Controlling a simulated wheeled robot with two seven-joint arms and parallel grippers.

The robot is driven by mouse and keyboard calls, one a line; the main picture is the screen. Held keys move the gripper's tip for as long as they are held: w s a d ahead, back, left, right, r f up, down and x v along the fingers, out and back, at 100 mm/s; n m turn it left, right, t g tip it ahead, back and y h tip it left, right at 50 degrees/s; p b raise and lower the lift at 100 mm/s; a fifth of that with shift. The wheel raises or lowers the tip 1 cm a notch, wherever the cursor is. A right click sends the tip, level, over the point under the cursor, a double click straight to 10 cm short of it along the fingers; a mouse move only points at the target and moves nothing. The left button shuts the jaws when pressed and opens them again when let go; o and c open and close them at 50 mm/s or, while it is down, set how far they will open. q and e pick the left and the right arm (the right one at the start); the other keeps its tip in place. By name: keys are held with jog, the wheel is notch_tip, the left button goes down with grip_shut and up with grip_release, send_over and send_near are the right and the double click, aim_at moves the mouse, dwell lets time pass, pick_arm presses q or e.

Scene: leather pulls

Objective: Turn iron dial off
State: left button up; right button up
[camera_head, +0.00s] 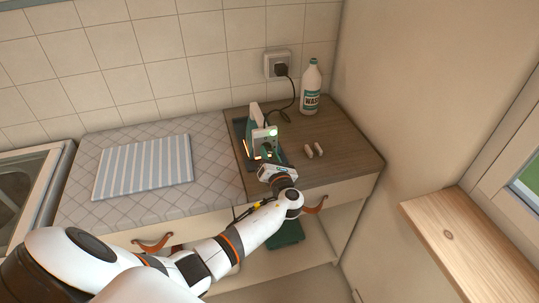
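The iron (262,137), a small white and dark green appliance, stands on the dark wooden worktop (345,160). A small light green spot shows on its upper right, and an orange glow shows low on its left. A dark cord runs from it to the wall socket (277,64). My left gripper (267,158) is right in front of the iron's lower front, at or very close to it. The fingers are small and partly hidden by the wrist, so their opening cannot be told. The dial is not clearly seen. My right gripper is out of view.
A white bottle (311,90) stands behind right, and two small pale pieces (314,150) lie right of the iron. A striped cloth (143,167) lies on the tiled counter at left. Leather pulls (153,243) show on the front below. The worktop's right front is clear.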

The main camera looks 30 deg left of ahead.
pick_arm(q)
jog(key=c, duration=0.4)
jog(key=shift+c, duration=0.2)
